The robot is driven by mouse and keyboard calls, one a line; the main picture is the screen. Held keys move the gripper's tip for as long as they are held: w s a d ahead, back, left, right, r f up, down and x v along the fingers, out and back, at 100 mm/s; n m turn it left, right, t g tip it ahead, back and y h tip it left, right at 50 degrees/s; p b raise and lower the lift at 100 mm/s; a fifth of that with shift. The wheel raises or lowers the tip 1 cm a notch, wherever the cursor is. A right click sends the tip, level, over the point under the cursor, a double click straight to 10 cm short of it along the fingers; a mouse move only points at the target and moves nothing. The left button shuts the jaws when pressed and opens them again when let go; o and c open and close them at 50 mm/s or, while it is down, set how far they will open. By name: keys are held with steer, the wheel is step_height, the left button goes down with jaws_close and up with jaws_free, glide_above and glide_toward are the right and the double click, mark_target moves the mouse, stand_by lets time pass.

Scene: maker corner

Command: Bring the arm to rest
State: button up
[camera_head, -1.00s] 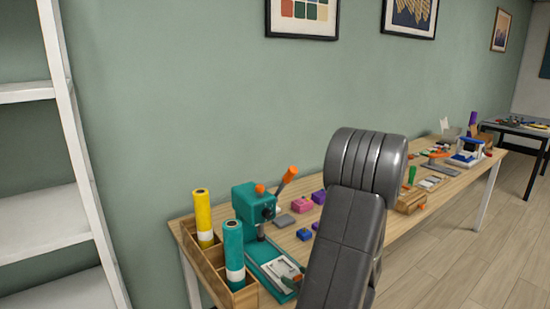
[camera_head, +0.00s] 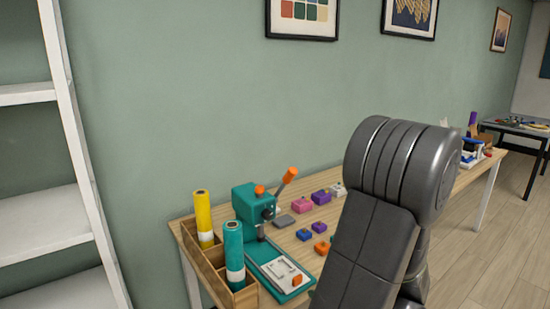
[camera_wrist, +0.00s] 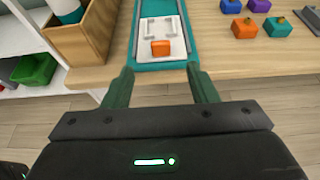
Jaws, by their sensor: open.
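My gripper (camera_wrist: 161,88) shows in the wrist view with its two green fingers apart and nothing between them. It is over the front edge of the wooden table (camera_wrist: 255,62), just in front of the teal press (camera_wrist: 188,42). An orange block (camera_wrist: 160,47) sits on the press's pale plate, beyond the fingertips and apart from them. In the head view my arm (camera_head: 385,210) rises in front of the table, and the gripper is hidden there. The teal press (camera_head: 252,208) stands upright at the table's left part.
A wooden box (camera_head: 240,297) with yellow and teal rolls stands left of the press. Small coloured blocks (camera_head: 302,204) lie to its right. White shelves (camera_head: 45,228) stand at the left. A green bin (camera_wrist: 36,69) is low at the left. Open floor (camera_head: 500,265) lies at the right.

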mark_target(299, 278)
steer(key=x, duration=1.2)
steer(key=shift+w+a+f, duration=0.15)
steer(key=shift+f, duration=0.05)
steer(key=w+a, duration=0.2)
steer(key=w, duration=0.1)
steer(key=shift+r, duration=0.15)
steer(key=shift+w+a+p, duration=0.3)
steer(key=shift+w+a, duration=0.1)
steer(key=shift+w, duration=0.2)
steer(key=shift+r, duration=0.1)
